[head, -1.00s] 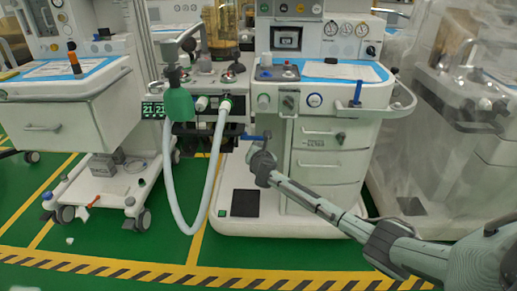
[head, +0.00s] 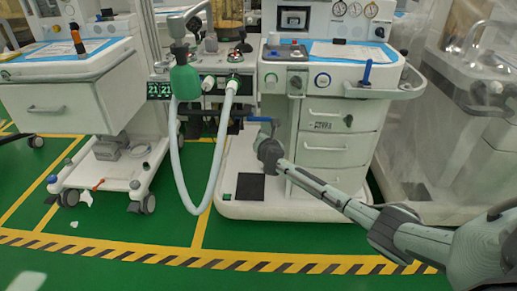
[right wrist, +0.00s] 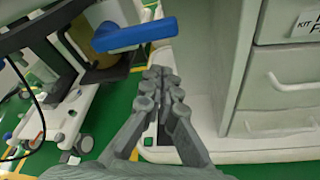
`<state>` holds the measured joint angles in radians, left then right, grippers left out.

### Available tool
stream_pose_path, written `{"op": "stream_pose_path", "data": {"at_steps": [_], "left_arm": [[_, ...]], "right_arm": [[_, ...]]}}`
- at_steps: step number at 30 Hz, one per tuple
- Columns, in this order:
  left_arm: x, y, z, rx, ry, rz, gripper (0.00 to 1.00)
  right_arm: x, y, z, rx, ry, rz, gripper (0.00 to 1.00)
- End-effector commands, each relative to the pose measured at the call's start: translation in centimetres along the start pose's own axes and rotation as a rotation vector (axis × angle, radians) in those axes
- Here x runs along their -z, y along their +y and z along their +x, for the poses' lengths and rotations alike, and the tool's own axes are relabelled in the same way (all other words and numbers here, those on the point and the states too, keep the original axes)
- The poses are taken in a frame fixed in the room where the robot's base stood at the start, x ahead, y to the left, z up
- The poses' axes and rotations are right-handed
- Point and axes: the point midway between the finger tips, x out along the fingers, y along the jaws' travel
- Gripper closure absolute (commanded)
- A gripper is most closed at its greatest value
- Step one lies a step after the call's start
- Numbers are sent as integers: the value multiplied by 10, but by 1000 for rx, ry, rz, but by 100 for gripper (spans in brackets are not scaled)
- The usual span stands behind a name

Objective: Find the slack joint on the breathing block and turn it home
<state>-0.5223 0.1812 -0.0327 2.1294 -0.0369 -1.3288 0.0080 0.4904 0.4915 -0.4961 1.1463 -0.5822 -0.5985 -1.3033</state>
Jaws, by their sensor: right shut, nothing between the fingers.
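The breathing block (head: 215,88) is on the front of the middle cart, with white corrugated hose (head: 222,135) looping below it and a green bag or canister (head: 185,82) at its left. A blue lever (head: 260,119) sticks out to the right under the block. In the right wrist view the blue lever (right wrist: 135,34) sits beside a brass-coloured cylinder (right wrist: 100,68) on a dark bracket. My right gripper (right wrist: 163,85) is shut and empty, just below the lever and apart from it. It also shows in the head view (head: 272,138). Which joint is slack cannot be told.
A drawer unit (head: 325,140) stands close right of my right gripper. Another cart (head: 70,90) is at the left, and a plastic-covered machine (head: 455,120) at the right. Green floor with a striped yellow line (head: 200,259) is free in front.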

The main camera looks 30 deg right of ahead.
Motion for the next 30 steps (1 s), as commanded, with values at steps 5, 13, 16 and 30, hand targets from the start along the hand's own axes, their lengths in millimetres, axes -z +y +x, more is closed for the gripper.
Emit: {"op": "stream_pose_path", "data": {"at_steps": [5, 13, 16, 30], "left_arm": [[0, 0, -2, 0, -3, 1, 40], [-5, 5, 21, -15, -12, 0, 40], [-7, 7, 27, -19, -13, 0, 40], [-10, 8, 35, -23, -16, -1, 40]], "right_arm": [[5, -4, -15, -1, 3, -2, 100], [8, 3, -61, 0, 5, -2, 100], [9, 6, -77, 0, 6, -1, 100], [11, 8, -98, 2, 5, -2, 100]]}}
